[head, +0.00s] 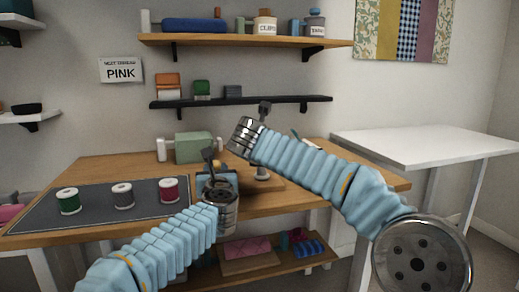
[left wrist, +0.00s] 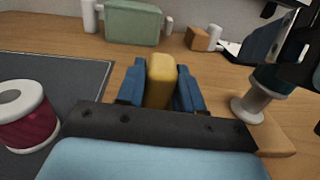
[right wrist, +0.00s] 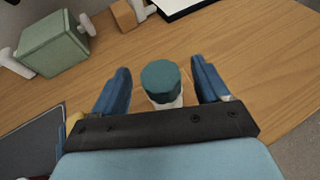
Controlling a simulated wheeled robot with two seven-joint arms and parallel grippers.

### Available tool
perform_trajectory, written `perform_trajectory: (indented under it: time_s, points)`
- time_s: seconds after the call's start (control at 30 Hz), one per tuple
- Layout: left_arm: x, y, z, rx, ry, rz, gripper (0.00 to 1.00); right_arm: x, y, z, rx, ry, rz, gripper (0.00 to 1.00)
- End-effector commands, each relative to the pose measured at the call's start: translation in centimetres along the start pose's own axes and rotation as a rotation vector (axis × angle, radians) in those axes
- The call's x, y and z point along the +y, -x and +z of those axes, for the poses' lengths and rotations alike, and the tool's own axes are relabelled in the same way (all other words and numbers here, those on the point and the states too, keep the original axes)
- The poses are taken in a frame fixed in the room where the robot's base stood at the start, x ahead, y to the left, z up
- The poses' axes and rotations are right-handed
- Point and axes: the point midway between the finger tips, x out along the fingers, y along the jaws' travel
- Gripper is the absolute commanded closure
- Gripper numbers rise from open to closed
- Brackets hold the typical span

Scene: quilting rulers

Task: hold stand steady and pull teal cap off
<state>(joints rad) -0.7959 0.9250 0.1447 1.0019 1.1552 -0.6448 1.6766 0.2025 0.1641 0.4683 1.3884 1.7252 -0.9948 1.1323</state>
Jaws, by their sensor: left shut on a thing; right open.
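A teal cap (right wrist: 162,80) sits upright on a white spool-like post in the right wrist view. My right gripper (right wrist: 160,92) is open, one blue finger on either side of the cap, with gaps to both. My left gripper (left wrist: 160,88) is shut on a yellow upright block (left wrist: 161,72), seemingly the stand's grip. The stand's wooden base (left wrist: 274,140) shows at the right of the left wrist view, with the white post (left wrist: 250,103) on it. In the head view my right arm hides the cap; the post's foot (head: 262,174) shows below it.
A dark mat (head: 95,208) with green, grey and red spools lies at the left of the table. A green box (head: 194,147) stands at the back. A small wooden block (right wrist: 128,14) lies beyond the cap. A white table (head: 430,145) stands to the right.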

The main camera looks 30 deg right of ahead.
Motion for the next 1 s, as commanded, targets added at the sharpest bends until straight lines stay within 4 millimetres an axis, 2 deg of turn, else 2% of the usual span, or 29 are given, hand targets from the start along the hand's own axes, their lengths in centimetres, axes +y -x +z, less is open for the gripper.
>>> perform_trajectory:
  time_s: [0.13, 0.37, 0.73, 0.77, 0.8, 1.0]
  points:
    - [-0.02, 0.01, 0.01, 0.000, 0.000, 0.000, 1.00, -0.03, -0.69, 0.00, 0.000, 0.000, 0.000, 0.25]
    - [-0.02, 0.01, 0.00, 0.000, 0.000, -0.001, 1.00, -0.03, -0.75, 0.00, 0.000, 0.000, 0.000, 0.25]
    - [-0.02, 0.01, 0.00, 0.000, 0.000, 0.000, 1.00, -0.03, -0.72, 0.00, 0.000, 0.000, 0.000, 0.80]
    - [-0.02, 0.01, 0.00, 0.000, 0.000, 0.000, 1.00, -0.03, -0.72, 0.00, 0.000, 0.000, 0.000, 0.81]
    - [-0.02, 0.01, 0.00, 0.000, 0.000, 0.000, 1.00, -0.03, -0.72, 0.00, 0.000, 0.000, 0.000, 0.56]
    - [-0.01, 0.00, 0.00, 0.000, 0.000, 0.000, 1.00, -0.03, -0.71, 0.01, 0.000, 0.000, 0.000, 0.87]
